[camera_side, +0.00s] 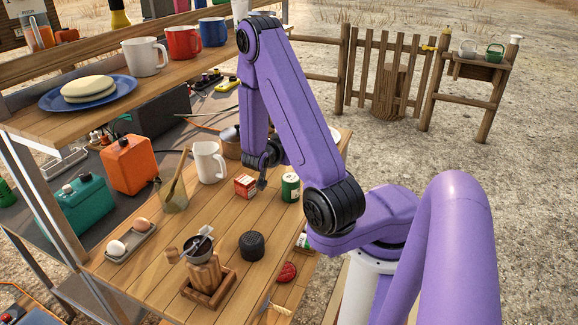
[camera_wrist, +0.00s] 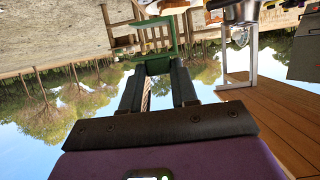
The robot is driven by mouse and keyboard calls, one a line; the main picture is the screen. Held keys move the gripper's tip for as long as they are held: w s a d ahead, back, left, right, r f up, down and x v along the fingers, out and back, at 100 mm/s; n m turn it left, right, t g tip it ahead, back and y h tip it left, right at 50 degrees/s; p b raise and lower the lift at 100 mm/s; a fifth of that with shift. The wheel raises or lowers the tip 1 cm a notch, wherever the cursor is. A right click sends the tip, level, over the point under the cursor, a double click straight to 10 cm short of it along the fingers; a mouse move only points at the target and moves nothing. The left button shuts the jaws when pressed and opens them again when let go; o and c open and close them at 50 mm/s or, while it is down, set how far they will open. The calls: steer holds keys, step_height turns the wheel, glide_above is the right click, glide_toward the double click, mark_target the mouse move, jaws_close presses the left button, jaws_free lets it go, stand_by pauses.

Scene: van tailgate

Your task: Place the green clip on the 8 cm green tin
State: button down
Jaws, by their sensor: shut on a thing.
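The green tin (camera_side: 290,187) with a pale label stands upright on the wooden worktop near its right edge. My gripper (camera_side: 262,183) is low over the worktop, left of the tin and behind the red box. In the wrist view, my gripper (camera_wrist: 158,68) is shut on the green clip (camera_wrist: 171,36), an open squarish green frame that sticks out beyond the fingertips. The clip cannot be made out in the side view. The tin cannot be made out in the wrist view.
A small red box (camera_side: 245,187) stands close to my gripper, with a white mug (camera_side: 208,162) behind and left. A black round thing (camera_side: 252,246) and a wooden grinder (camera_side: 204,272) stand nearer the front. A shelf with mugs (camera_side: 184,42) overhangs the left. Bare worktop lies mid-table.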

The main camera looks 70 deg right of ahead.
steer(key=shift+f, duration=2.5)
steer(key=shift+f, duration=0.1)
steer(key=c, duration=0.9)
jaws_free()
steer(key=shift+o, duration=0.2)
steer(key=shift+a+r, duration=0.25)
steer(key=shift+a, duration=0.1)
steer(key=v, duration=1.1)
steer(key=shift+a, duration=0.15)
steer(key=shift+r, duration=0.1)
